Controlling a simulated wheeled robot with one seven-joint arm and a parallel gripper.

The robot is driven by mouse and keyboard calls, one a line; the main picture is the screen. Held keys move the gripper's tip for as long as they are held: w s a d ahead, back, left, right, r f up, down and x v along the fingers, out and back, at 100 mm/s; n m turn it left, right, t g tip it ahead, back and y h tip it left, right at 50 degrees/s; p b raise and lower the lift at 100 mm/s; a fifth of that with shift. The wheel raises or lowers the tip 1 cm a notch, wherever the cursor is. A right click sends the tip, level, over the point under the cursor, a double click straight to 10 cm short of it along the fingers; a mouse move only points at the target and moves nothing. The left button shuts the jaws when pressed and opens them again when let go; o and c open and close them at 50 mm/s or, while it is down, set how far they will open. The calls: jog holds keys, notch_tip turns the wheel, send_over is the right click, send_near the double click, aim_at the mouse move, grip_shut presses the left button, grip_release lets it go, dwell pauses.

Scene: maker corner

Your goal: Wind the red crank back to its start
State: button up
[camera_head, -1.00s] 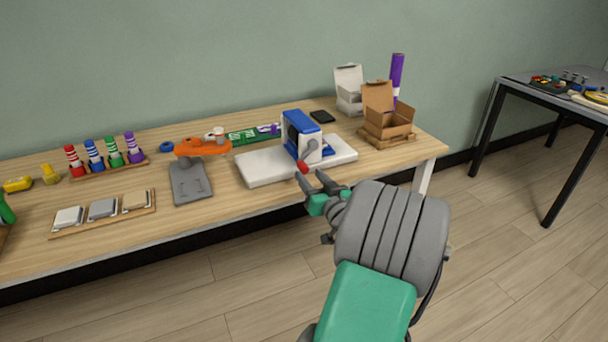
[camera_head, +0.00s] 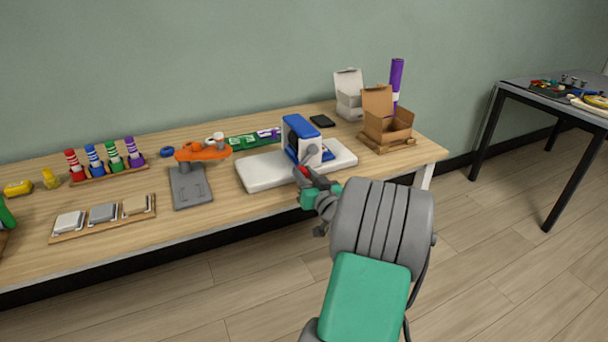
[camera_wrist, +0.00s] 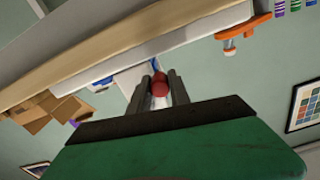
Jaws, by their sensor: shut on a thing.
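The red crank handle (camera_wrist: 160,87) sits between the two fingers of my gripper (camera_wrist: 163,88) in the wrist view, and the fingers are shut on it. In the head view my gripper (camera_head: 309,178) reaches in from the front right and covers most of the handle. The grey crank arm (camera_head: 309,156) runs up from the handle to the front of a blue and white box (camera_head: 301,138). The box stands on a white base plate (camera_head: 262,171) on the wooden table.
Left of the plate, an orange tool on a grey base (camera_head: 190,187) stands close by. A cardboard box (camera_head: 388,127) and a white box (camera_head: 349,92) stand at the back right. A wooden tray with several tiles (camera_head: 104,217) lies at the front left.

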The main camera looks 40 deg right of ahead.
grip_shut()
dwell(0.7)
jog(key=shift+r, duration=0.15)
